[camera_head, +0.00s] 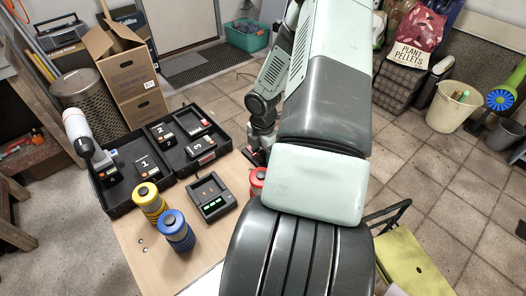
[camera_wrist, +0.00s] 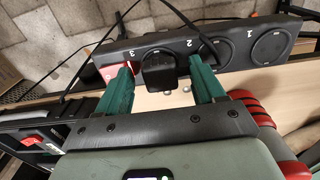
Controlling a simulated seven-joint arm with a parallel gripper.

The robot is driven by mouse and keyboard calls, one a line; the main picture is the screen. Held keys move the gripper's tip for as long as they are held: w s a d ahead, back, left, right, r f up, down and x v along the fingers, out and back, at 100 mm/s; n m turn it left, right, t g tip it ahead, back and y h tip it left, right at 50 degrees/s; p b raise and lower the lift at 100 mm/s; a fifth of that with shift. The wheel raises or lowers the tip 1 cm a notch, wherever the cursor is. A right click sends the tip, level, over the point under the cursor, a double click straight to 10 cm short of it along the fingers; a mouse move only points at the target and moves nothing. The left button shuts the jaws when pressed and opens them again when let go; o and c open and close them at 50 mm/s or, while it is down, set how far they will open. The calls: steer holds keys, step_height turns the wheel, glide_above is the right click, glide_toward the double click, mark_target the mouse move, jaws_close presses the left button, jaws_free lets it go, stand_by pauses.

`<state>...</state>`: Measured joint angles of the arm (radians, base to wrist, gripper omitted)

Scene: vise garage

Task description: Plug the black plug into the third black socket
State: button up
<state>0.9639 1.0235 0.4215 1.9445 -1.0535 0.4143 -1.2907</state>
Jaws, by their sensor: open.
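In the wrist view, a grey-black power strip (camera_wrist: 236,57) carries round black sockets beside the numerals 1, 2 and 3. The socket by 1 (camera_wrist: 268,46) is bare. I cannot tell how deep the plug is seated. My gripper (camera_wrist: 161,86) is open, with one green finger on each side of the plug. My arm hides the strip and plug in the head view.
A charger (camera_head: 211,203), a yellow-banded cylinder (camera_head: 150,200) and a blue one (camera_head: 175,232) stand nearby. A red-topped cylinder (camera_head: 257,180) is close to my arm.

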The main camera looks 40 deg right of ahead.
step_height(320, 180, up, 10)
steer(key=shift+d+f, duration=0.1)
steer(key=shift+f, duration=0.15)
steer(key=shift+r, duration=0.65)
